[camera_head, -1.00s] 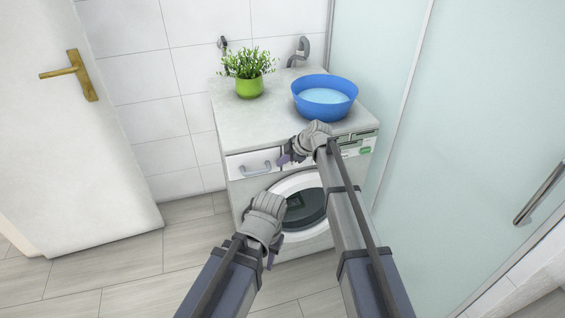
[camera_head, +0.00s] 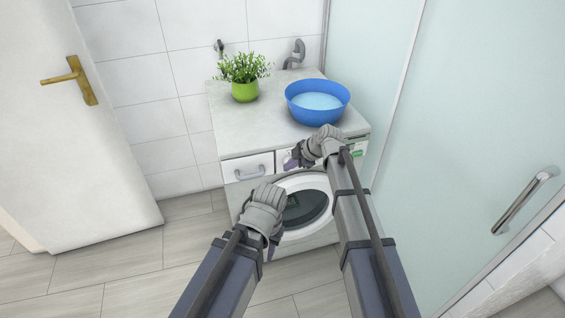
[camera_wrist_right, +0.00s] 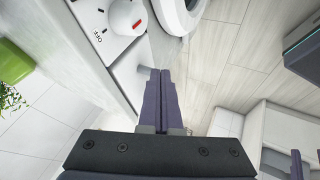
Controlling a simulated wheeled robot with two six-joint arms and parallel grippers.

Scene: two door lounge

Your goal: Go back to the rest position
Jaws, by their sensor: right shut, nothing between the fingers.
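My right gripper (camera_head: 291,163) is in front of the upper front of the washing machine (camera_head: 222,130), near its white drawer (camera_head: 240,168) and control panel. In the right wrist view its two purple fingers (camera_wrist_right: 168,82) are pressed together with nothing between them. My left gripper (camera_head: 273,246) is lower, in front of the round machine door (camera_head: 318,183). Its fingers are mostly hidden behind the grey hand, so I cannot tell whether they are open. Both arms reach forward.
A blue bowl of water (camera_head: 317,116) and a plant in a green pot (camera_head: 244,92) stand on the machine top. A frosted glass wall with a metal handle (camera_head: 525,200) is at right. A white door (camera_head: 80,170) is at left. Tiled floor (camera_head: 120,277) lies open at lower left.

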